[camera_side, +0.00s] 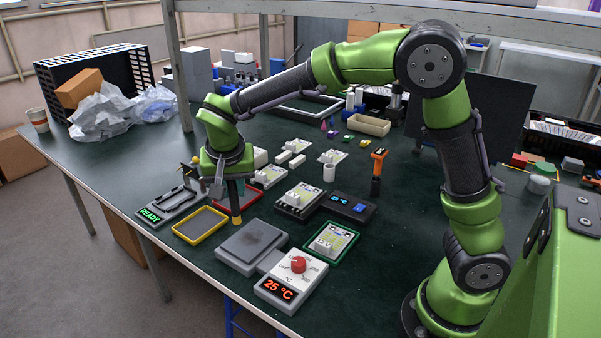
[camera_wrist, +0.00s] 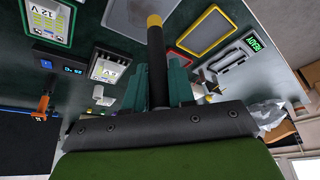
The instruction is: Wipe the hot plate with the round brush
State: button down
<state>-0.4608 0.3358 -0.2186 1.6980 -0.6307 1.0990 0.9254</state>
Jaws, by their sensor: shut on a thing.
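The hot plate (camera_side: 252,243) is a grey slab with a dark-smudged top, joined to a control box (camera_side: 291,279) with a red knob and a display reading 25 °C. Its grey edge also shows at the top of the wrist view (camera_wrist: 127,14). My gripper (camera_side: 233,181) is shut on the round brush (camera_side: 236,204), a dark upright rod with a yellow lower end. In the wrist view the brush (camera_wrist: 156,55) stands between the teal fingers. Its yellow end appears behind the hot plate, beside the yellow-framed tray; I cannot tell whether it touches the table.
The yellow-framed tray (camera_side: 200,226) lies left of the hot plate, with the READY device (camera_side: 168,205) beyond it. A green-framed board (camera_side: 331,243), a power module (camera_side: 300,199) and a blue-display box (camera_side: 349,207) stand to the right. A red-framed tray (camera_side: 246,190) lies behind my gripper.

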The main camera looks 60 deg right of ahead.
aim_at(235, 207)
jog(key=shift+f, duration=3.3)
jog(key=shift+d+f, duration=0.5)
jog(key=shift+f, duration=0.05)
jog(key=shift+d, duration=3.4)
jog(key=shift+a, duration=3.55)
jog(key=shift+a+r, duration=0.2)
jog(key=shift+r, duration=0.35)
jog(key=shift+a+r, duration=0.15)
jog(key=shift+r, duration=3.35)
